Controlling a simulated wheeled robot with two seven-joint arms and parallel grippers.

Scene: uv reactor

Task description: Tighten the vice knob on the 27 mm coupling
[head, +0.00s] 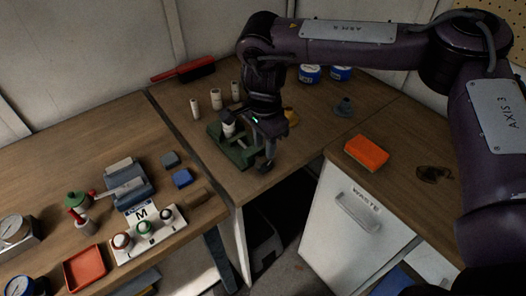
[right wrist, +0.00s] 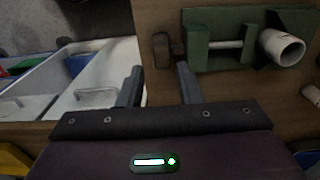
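The green vice (head: 232,153) stands on the wooden bench in the head view, partly hidden by my right gripper (head: 267,150). In the right wrist view the vice (right wrist: 234,24) is at top right, with a steel screw between its green blocks. A white hollow coupling (right wrist: 283,47) sits at its right end; I cannot read its size. The dark vice knob (right wrist: 162,49) is at the left end. My right gripper (right wrist: 158,72) is open and empty, its fingertips either side of the knob's line and a little short of it. My left gripper is not in view.
Several pale tubes (head: 216,98) stand behind the vice. A red-handled brush (head: 183,72) lies at the back. An orange block (head: 366,151) lies on the right bench above the white waste cabinet (head: 345,215). A control box (head: 146,232) and a red tray (head: 85,268) are on the left bench.

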